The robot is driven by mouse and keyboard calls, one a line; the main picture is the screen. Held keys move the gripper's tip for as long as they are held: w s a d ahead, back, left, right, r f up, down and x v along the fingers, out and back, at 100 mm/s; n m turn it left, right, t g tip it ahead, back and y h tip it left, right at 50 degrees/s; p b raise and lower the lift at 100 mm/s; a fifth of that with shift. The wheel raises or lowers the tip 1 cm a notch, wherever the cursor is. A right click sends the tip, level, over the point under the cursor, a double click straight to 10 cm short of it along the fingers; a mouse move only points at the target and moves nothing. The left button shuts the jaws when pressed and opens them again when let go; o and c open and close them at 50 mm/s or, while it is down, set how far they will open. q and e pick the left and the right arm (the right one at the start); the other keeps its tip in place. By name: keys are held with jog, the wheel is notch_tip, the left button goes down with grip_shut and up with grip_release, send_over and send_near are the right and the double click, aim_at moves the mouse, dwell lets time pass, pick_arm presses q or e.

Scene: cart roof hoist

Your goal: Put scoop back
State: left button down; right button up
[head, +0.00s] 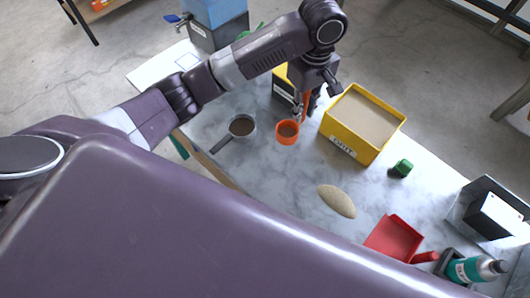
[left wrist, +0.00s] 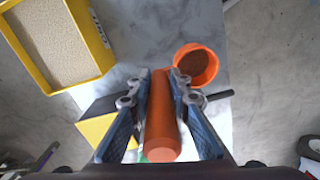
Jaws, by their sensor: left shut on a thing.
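The orange scoop has a round cup (head: 287,132) and an upright orange handle. In the head view, the cup is low over or on the marble table, between the grey pan and the yellow bin; I cannot tell whether it touches. My left gripper (head: 303,112) is above it, pointing down, shut on the handle. In the left wrist view, the orange handle (left wrist: 161,118) lies between the fingers of my left gripper (left wrist: 160,85), with the cup (left wrist: 190,68) just beyond. The cup's inside looks brown; I cannot tell what fills it. My right gripper is not in view.
A sand-filled yellow bin (head: 349,150) stands right of the scoop, a grey pan (head: 242,126) left. A yellow-black box (head: 283,88) is behind. White paper (head: 165,68) is far left.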

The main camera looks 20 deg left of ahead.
pick_arm(q)
jog(key=shift+s+a+r, duration=0.2)
jog(key=shift+a+r, duration=0.05)
jog(key=shift+a, duration=0.25)
jog(key=shift+s+a+f+b, duration=0.1)
jog(key=shift+a+f+b, duration=0.05)
jog(key=shift+f+b, duration=0.2)
notch_tip(320, 180, down, 4)
jog(key=shift+f+b, duration=0.2)
jog(key=shift+b, duration=0.55)
jog(key=shift+f+p, duration=1)
jog(key=shift+f, duration=6.3)
jog(key=shift+f, duration=0.1)
jog(key=c, duration=1.8)
grip_release()
